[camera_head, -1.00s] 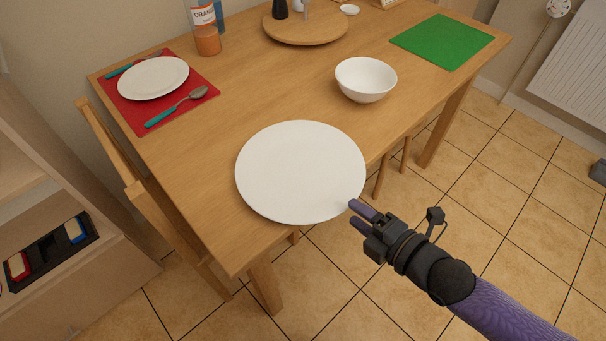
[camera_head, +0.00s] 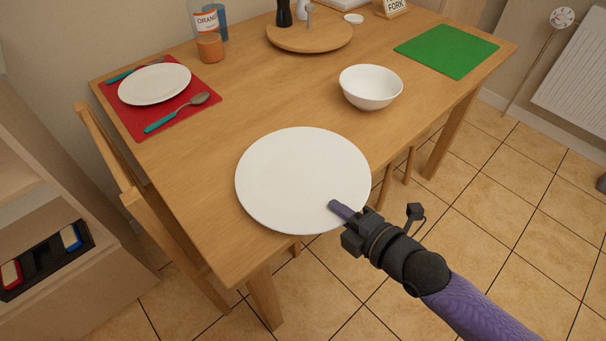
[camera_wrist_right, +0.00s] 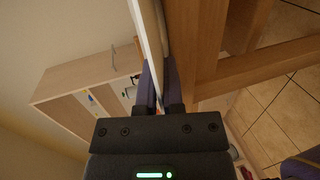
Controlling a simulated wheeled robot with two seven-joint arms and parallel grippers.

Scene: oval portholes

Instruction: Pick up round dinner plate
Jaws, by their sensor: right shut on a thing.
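The round white dinner plate (camera_head: 300,175) lies at the near edge of the wooden table, its near right rim reaching past the edge. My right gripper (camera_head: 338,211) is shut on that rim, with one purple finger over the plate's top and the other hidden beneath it. In the right wrist view the plate (camera_wrist_right: 146,30) shows edge-on as a thin pale band between the purple fingers (camera_wrist_right: 158,88). My left gripper is not in view.
A white bowl (camera_head: 370,87) stands behind the plate. A smaller plate (camera_head: 154,84) lies on a red placemat (camera_head: 187,120) with a spoon (camera_head: 176,113). A green mat (camera_head: 446,50) and a round wooden board (camera_head: 310,36) lie farther back. A wooden chair (camera_head: 150,210) stands at the left.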

